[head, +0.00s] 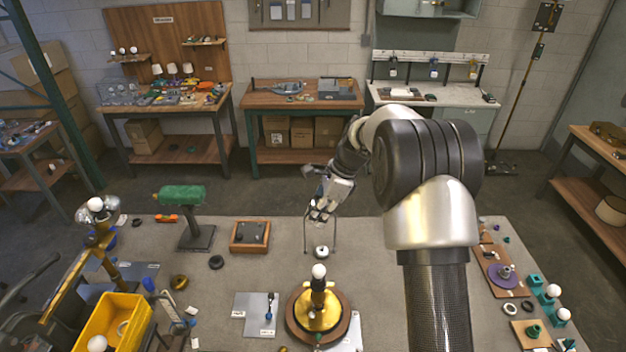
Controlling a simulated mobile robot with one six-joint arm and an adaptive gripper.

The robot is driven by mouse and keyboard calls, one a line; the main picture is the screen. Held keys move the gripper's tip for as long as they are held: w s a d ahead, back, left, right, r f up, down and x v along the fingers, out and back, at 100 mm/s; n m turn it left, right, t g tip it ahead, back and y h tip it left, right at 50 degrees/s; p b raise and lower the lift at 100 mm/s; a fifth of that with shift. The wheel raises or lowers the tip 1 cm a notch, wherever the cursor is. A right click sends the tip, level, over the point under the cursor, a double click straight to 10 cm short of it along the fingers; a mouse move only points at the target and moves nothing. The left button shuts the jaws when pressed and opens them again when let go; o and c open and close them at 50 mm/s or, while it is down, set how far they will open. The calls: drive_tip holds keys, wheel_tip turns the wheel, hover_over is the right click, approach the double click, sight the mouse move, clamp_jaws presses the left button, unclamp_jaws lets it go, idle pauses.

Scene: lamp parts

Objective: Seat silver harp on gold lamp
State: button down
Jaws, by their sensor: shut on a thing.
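The silver harp (305,236) is a thin wire loop that hangs with its two legs pointing down. My gripper (321,212) is shut on its top. The gold lamp (318,315) stands on a round brown turntable or base at the front middle of the table, with a white bulb (319,271) on top. The harp is behind the lamp in the picture, apart from it, and its legs are not around the bulb. The lamp's saddle and the exact height of the harp's leg ends above the table cannot be made out.
A small round piece (321,251) lies between the harp and the lamp. A grey mat (246,312) with a small dark tool is left of the lamp. A yellow bin (115,325), a green-topped stand (184,200) and a wooden tray (249,248) stand further left. Bulbs and teal holders (548,298) are at right.

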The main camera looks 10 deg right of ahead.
drive_tip(key=shift+w+f+b, duration=0.15)
drive_tip(key=shift+f+b, duration=0.8)
drive_tip(key=shift+f, duration=0.05)
drive_tip(key=shift+w+f+b, duration=0.1)
drive_tip(key=shift+f+b, duration=0.85)
drive_tip(key=shift+f, duration=0.05)
drive_tip(key=shift+d, duration=0.1)
drive_tip(key=shift+f+b, duration=0.9)
drive_tip(key=shift+f, duration=1.1)
drive_tip(key=shift+f+b, duration=0.95)
drive_tip(key=shift+f, duration=1.15)
